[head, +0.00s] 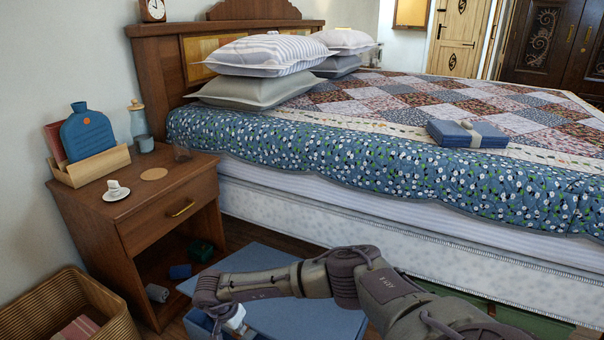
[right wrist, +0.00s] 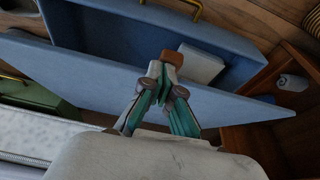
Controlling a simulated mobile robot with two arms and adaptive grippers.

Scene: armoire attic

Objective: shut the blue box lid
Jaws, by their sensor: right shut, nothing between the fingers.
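The blue box (right wrist: 215,38) is on the floor beside the bed, and its lid (right wrist: 90,75) stands open. In the right wrist view the inside shows, with a white item (right wrist: 200,66) in it. In the head view the lid (head: 255,260) is a broad blue panel, partly hidden behind my right arm; only a little of the box body shows below it. My right gripper (right wrist: 168,63) is shut and empty. Its fingertips overlap the lid's edge in the right wrist view; I cannot tell whether they touch. My left gripper is not in view.
A wooden nightstand (head: 140,205) stands left of the box, with small items on its lower shelf. The bed (head: 400,225) runs along the far side. A wicker basket (head: 110,312) is at the lower left. A green case (right wrist: 35,100) lies near the bed.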

